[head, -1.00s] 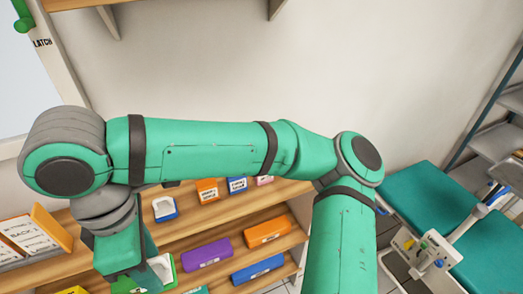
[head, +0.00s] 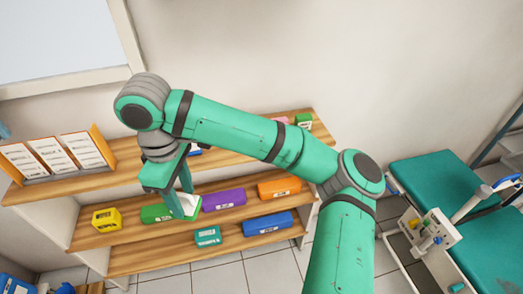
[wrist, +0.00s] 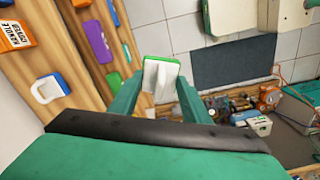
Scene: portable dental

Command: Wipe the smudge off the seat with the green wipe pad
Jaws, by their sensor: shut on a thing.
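My gripper (head: 181,204) is shut on the green wipe pad (head: 189,203), which has a white handle. In the wrist view the pad (wrist: 161,72) sits between the fingers of my gripper (wrist: 158,92), white side and handle showing, with a green edge. In the head view it appears in front of or over the middle shelf; I cannot tell its exact gap from the shelf. The teal seat cushions (head: 430,172) are at the right, well apart from my gripper. I cannot make out a smudge on them.
The wooden shelf unit (head: 270,130) holds yellow (head: 106,219), purple (head: 223,199), orange (head: 279,187) and blue (head: 267,223) boxes close to my gripper. A control unit on an arm (head: 436,232) stands beside the seat. Tiled floor (head: 270,268) shows in front.

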